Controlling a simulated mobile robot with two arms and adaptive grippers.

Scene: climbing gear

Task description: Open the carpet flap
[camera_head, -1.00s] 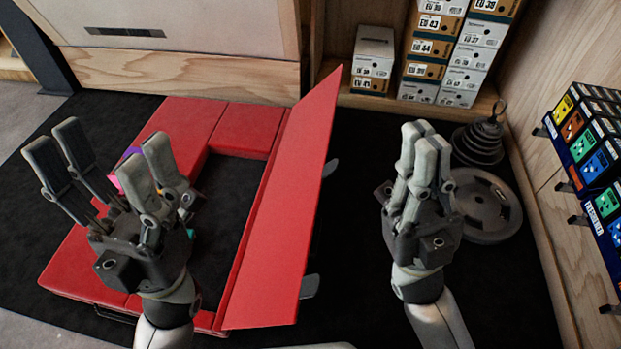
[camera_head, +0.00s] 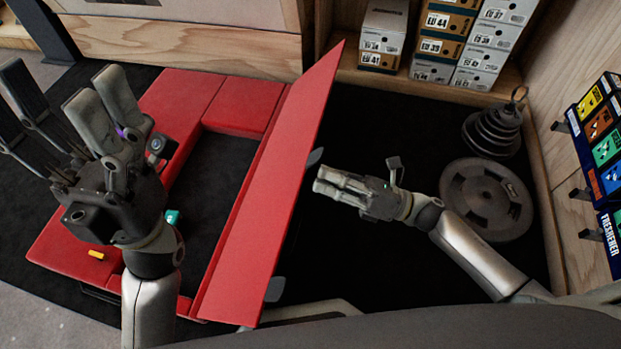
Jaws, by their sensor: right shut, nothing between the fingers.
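The carpet flap (camera_head: 270,190) is a long flat red panel. It stands raised at a slant along the right side of a red padded frame (camera_head: 173,108) on the floor, and grey tabs show at its right edge. My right gripper (camera_head: 318,180) is shut and empty. It points left, just right of the flap's right side, and whether it touches the flap is unclear. My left gripper (camera_head: 62,95) is open and empty, its fingers spread upward. It is over the left part of the frame and hides some of it.
Inside the frame lies a dark floor opening with a small teal object (camera_head: 172,216). A yellow piece (camera_head: 96,254) is on the frame's left side. Weight plates (camera_head: 487,200), shoe boxes (camera_head: 440,45) and a product rack (camera_head: 603,135) line the right and back. Dark mat between is clear.

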